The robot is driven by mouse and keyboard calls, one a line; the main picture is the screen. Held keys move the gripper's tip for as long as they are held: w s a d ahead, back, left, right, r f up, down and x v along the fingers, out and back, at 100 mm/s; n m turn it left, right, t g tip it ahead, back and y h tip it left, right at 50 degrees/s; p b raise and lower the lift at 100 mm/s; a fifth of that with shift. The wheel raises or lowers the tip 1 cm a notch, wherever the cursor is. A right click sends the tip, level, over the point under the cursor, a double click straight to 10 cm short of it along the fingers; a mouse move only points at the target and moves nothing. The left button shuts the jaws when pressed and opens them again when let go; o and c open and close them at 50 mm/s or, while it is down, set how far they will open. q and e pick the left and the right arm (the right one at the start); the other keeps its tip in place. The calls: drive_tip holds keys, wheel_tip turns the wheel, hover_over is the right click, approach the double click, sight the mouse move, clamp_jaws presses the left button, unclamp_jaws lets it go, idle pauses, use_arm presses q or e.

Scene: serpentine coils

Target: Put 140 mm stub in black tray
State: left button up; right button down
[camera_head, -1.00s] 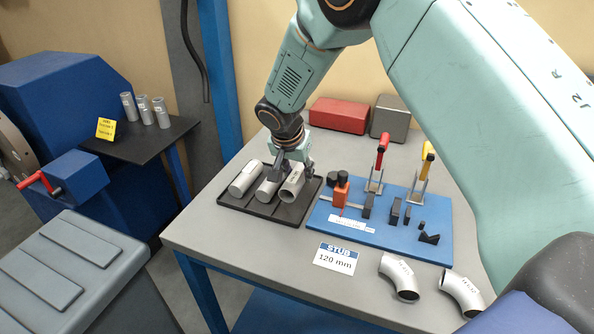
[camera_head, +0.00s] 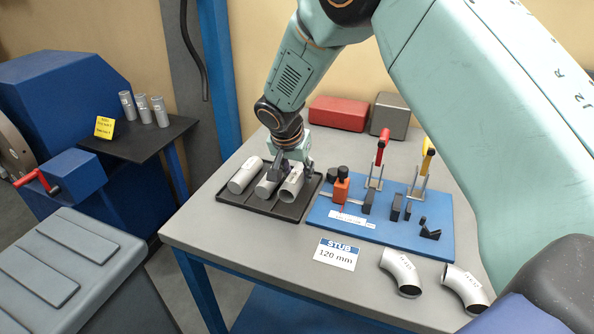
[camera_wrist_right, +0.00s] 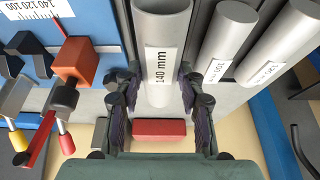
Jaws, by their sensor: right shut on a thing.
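The 140 mm stub (camera_wrist_right: 160,40) is a grey tube with a white label reading "140 mm" in the right wrist view. My right gripper (camera_wrist_right: 158,103) is shut on it, one finger on each side. In the head view, this stub (camera_head: 291,188) is the rightmost of three tubes at the black tray (camera_head: 270,211), over the tray's right side. My right gripper (camera_head: 292,172) reaches down on it from behind. I cannot tell whether the stub touches the tray floor. My left gripper is not in view.
Two other stubs (camera_head: 244,176) (camera_head: 267,187) lie left of it in the tray. A blue fixture board (camera_head: 330,222) with clamps stands close on the right. A "STUB 120 mm" card (camera_head: 337,254) and two elbows (camera_head: 401,272) (camera_head: 464,288) lie in front.

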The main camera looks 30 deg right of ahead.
drive_tip(key=shift+w+d+f, duration=0.15)
drive_tip(key=shift+f, duration=0.3)
drive_tip(key=shift+f+b, duration=0.35)
drive_tip(key=shift+b, duration=0.4)
drive_tip(key=shift+f, duration=0.1)
drive_tip(key=shift+f, duration=0.1)
drive_tip(key=shift+f+b, duration=0.1)
drive_tip(key=shift+b, duration=0.25)
drive_tip(key=shift+f+b, duration=0.3)
drive_tip(key=shift+f, duration=0.05)
drive_tip(key=shift+a+r, duration=0.1)
drive_tip(key=shift+a, duration=0.1)
